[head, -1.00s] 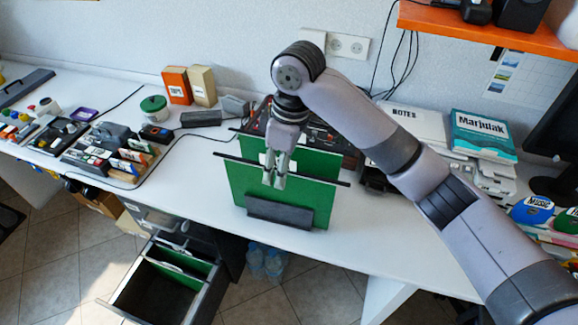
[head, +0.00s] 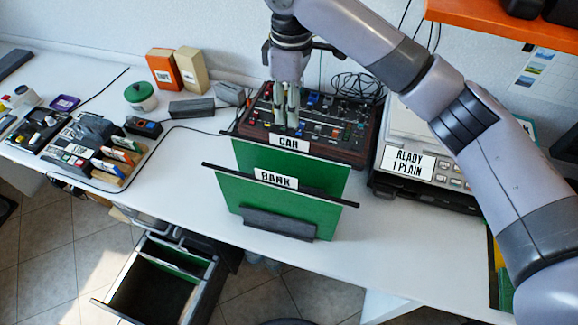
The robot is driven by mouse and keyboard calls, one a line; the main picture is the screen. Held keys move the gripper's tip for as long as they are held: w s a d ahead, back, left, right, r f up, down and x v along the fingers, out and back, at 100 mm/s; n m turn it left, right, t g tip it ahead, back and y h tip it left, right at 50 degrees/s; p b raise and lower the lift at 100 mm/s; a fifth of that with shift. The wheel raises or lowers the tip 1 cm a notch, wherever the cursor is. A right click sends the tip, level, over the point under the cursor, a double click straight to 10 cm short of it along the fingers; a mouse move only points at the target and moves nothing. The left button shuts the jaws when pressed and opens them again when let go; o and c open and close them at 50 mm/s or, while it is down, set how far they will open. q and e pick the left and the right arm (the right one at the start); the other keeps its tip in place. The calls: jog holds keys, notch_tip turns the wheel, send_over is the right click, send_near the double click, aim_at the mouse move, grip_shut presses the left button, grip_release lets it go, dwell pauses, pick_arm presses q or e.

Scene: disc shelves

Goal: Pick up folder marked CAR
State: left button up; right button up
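The folder marked CAR (head: 300,164) is green with a dark top rail and a white label. It stands upright behind a second green folder marked BANK (head: 275,205). A dark grey holder (head: 279,223) is at the foot of the front folder. My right gripper (head: 286,127) points down just above and behind the CAR label, in front of the audio console. Its two fingers show a narrow gap with nothing between them. Whether a fingertip touches the rail is unclear. My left gripper is not in view.
A dark audio console (head: 335,140) lies behind the folders. A printer (head: 415,185) with a READY display stands to the right. An open drawer (head: 160,290) with green folders is below the desk. Free desk surface (head: 185,185) lies left of the folders.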

jog(key=p, duration=0.1)
send_over(289, 148)
jog(key=f, duration=0.5)
jog(key=shift+s+d+f, duration=0.2)
jog(key=shift+d+f, duration=0.05)
jog(key=shift+f, duration=0.05)
notch_tip(289, 148, down, 3)
jog(key=shift+w+r, duration=0.15)
jog(key=shift+r, duration=0.05)
jog(key=shift+a+f+p, duration=0.1)
jog(key=shift+f+p, duration=0.25)
jog(key=shift+f, duration=0.45)
notch_tip(289, 148, down, 4)
jog(key=shift+w+a+r+p, duration=0.15)
jog(key=shift+p, duration=0.7)
jog(key=shift+f, duration=0.4)
grip_shut()
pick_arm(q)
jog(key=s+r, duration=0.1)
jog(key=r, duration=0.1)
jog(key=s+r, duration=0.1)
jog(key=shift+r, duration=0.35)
